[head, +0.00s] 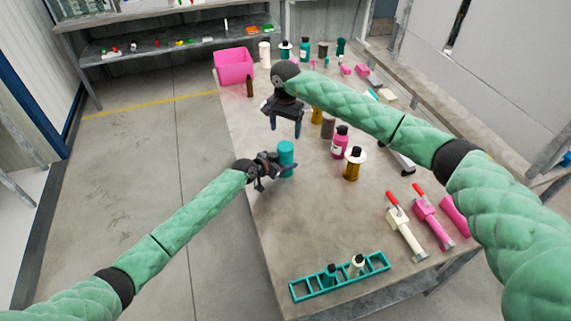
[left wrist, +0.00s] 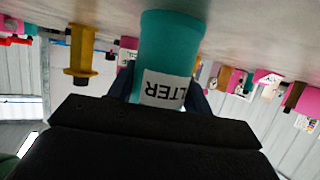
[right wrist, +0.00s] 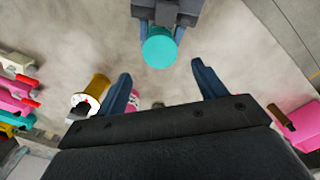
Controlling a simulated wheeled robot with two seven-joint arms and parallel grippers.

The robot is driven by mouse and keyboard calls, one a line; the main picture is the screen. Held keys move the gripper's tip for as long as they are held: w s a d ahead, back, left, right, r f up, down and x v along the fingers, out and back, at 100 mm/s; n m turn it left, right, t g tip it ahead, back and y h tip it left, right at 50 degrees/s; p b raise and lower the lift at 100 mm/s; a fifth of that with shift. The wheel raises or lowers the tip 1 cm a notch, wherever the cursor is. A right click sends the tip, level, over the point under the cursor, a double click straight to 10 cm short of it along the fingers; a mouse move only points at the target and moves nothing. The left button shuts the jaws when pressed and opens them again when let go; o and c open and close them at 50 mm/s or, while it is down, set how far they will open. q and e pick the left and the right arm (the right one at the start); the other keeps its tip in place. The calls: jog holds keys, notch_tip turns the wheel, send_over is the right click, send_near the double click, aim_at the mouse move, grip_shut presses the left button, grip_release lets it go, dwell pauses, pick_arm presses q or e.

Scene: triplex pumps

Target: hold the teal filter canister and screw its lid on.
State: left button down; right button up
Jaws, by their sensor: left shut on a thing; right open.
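The teal filter canister (head: 286,153) stands upright near the table's left edge. Its white label with "LTER" shows upside down in the left wrist view (left wrist: 165,88). My left gripper (head: 284,169) is shut around its lower part, fingers on both sides. In the right wrist view its round, flat teal top (right wrist: 159,48) faces my camera. I cannot tell whether that top is a lid, and I make out no separate lid. My right gripper (head: 286,126) is open and empty, pointing down behind the canister; its fingers (right wrist: 161,73) are apart and clear of the canister.
A pink bottle (head: 340,141) and an amber bottle with a white disc (head: 352,164) stand right of the canister. White and pink red-handled tools (head: 405,228) lie right. A teal rack (head: 340,277) is in front. A pink bin (head: 233,66) stands behind. The table's middle front is clear.

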aim_at(285, 146)
dwell(0.3)
jog(key=shift+f, duration=4.05)
jog(key=c, duration=1)
jog(key=m, duration=1.3)
jog(key=shift+m, duration=0.3)
jog(key=o, duration=1.1)
